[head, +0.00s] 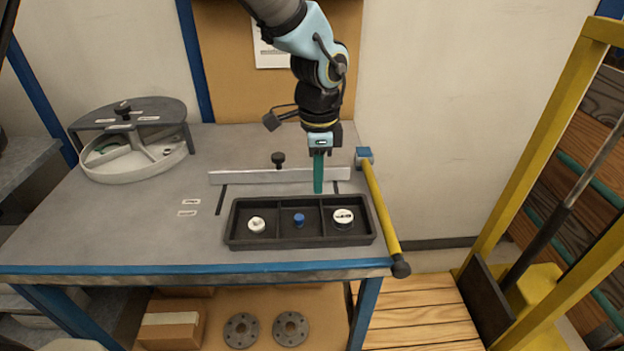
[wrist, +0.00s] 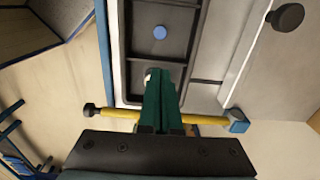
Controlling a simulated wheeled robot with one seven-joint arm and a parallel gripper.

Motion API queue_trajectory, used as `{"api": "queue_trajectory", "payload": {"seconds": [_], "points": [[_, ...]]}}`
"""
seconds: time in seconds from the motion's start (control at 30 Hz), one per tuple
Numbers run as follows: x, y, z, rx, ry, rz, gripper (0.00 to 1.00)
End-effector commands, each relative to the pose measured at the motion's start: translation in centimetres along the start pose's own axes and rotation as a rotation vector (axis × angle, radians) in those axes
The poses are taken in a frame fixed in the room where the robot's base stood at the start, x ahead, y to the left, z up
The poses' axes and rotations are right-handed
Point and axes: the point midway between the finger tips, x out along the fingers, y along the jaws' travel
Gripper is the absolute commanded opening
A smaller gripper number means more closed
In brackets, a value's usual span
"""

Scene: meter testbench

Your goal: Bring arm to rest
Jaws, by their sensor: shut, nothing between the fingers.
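My gripper (head: 318,190) hangs pointing down from my arm at the back right of the bench, with its green fingers shut together and nothing between them. In the head view its tips are just behind the black three-compartment tray (head: 290,241). In the wrist view the shut fingers (wrist: 162,75) cover part of the tray's near end. The left compartment holds a white round part (head: 256,224), the middle one a blue knob (head: 299,220), and the right one a white disc with dark markings (head: 343,218). The blue knob also shows in the wrist view (wrist: 160,33).
A metal rail (head: 255,177) with a black knob (head: 278,159) stands behind the tray. A yellow bar (head: 381,212) runs along the bench's right edge. A round divided bin (head: 140,162) sits at the back left. The left front of the bench (head: 110,230) is mostly clear.

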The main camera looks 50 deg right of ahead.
Motion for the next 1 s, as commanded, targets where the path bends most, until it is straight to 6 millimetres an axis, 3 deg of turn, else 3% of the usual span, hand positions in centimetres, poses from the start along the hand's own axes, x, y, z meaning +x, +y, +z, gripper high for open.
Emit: {"api": "queue_trajectory", "payload": {"seconds": [0.33, 0.47, 0.57, 0.63, 0.77, 0.9, 1.0], "points": [[-0.6, -0.1, 0.3, -0.012, -0.001, 0.000, 0.00], [-1.1, -1.1, 3.9, -0.129, -0.005, -0.007, 0.00], [-1.8, -2.0, 9.7, -0.327, -0.010, -0.017, 0.00], [-2.4, -2.1, 14.7, -0.509, -0.011, -0.027, 0.00], [-3.5, -0.7, 24.1, -0.875, -0.008, -0.048, 0.00], [-4.6, 3.2, 33.5, -1.301, 0.006, -0.075, 0.00], [-5.3, 7.3, 39.0, -1.611, 0.024, -0.099, 0.00]]}}
